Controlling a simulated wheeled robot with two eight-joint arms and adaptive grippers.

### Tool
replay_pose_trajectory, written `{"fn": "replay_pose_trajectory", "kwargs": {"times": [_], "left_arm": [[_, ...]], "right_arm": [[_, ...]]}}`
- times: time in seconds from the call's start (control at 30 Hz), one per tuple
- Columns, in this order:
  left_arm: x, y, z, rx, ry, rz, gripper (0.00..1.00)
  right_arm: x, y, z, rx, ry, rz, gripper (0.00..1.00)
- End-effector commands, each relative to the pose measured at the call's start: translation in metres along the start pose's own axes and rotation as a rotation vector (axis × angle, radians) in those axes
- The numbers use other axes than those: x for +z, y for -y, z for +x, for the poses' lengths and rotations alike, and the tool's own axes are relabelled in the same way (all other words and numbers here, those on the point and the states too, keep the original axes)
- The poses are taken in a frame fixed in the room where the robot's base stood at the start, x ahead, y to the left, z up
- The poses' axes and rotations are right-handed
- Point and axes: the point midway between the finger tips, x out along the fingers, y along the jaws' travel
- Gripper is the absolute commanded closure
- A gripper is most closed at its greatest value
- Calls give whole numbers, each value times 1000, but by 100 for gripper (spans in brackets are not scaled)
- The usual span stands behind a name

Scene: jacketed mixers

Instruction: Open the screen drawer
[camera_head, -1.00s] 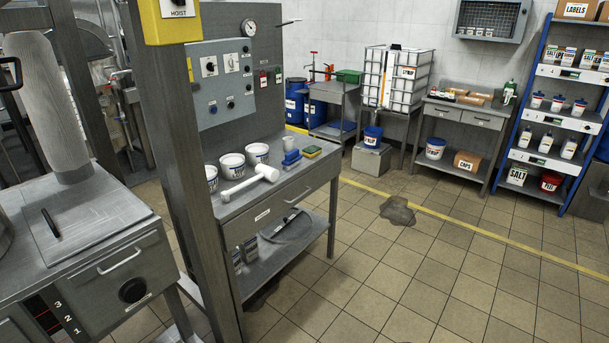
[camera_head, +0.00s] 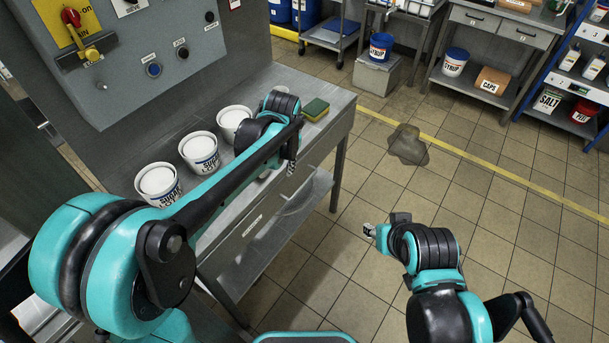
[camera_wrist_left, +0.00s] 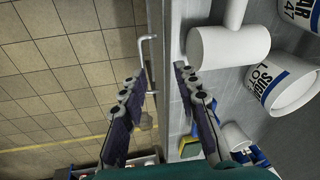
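The grey metal bench's drawer front (camera_head: 240,238), with a small label too small to read, sits under the worktop and looks shut. Its bar handle (camera_wrist_left: 148,62) shows in the left wrist view, ahead of my left gripper (camera_wrist_left: 165,105). That gripper is open and empty. The handle lies nearer its left finger, and I see no clear contact. In the head view my left gripper (camera_head: 291,163) hangs at the bench's front edge and hides part of the drawer front. My right gripper (camera_head: 370,231) is over the open floor, empty; its finger opening is unclear.
On the worktop stand white sugar tubs (camera_head: 199,150), a yellow-green sponge (camera_head: 316,109) and a white mallet (camera_wrist_left: 228,46). A control panel (camera_head: 140,60) rises behind them. The tiled floor right of the bench is clear except for a dark puddle (camera_head: 407,146).

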Motion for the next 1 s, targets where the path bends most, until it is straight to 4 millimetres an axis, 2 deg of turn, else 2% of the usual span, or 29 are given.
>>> {"fn": "replay_pose_trajectory", "kwargs": {"times": [0.03, 0.1, 0.3, 0.43, 0.67, 1.0], "left_arm": [[-19, -9, 11, 0, 25, 35, 69], [-37, -21, 30, -3, 61, 79, 69], [-64, -47, 72, -9, 132, 161, 69], [-70, -55, 85, -10, 151, 183, 69], [-67, -56, 107, -11, 155, 185, 69], [-59, -54, 159, -11, 154, 185, 69]], "right_arm": [[-4, 0, -5, 0, 0, 0, 60], [-6, 0, -8, 0, 0, 0, 60], [-10, 0, -14, 0, 0, 0, 60], [-11, 0, -15, 0, 0, 0, 60], [-6, 0, -8, 0, 0, 0, 60], [5, 0, 8, 0, 0, 0, 60]]}}
